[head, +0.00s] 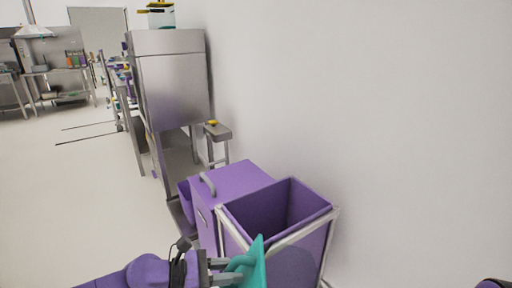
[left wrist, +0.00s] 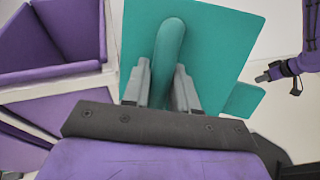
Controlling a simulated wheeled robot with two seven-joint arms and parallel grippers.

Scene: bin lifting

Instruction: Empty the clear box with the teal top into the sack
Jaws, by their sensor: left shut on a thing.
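The teal top (head: 257,262) is at the bottom of the head view, tilted steeply. It fills the middle of the left wrist view (left wrist: 215,50), with a rounded teal handle in front. My left gripper (head: 228,272) is shut on that handle, one finger on each side in the left wrist view (left wrist: 162,85). The clear walls and contents of the box cannot be made out. The sack (head: 268,208) is purple, open at the top and hung in a pale frame, just beyond the teal top. My right gripper (left wrist: 263,77) shows small at the right of the left wrist view; its fingers are unclear.
A purple lidded bin (head: 235,180) with a grey handle stands beside the sack. A steel cabinet (head: 172,85) and a small grey stand (head: 217,131) are behind along the white wall. The floor (head: 80,190) to the left is clear.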

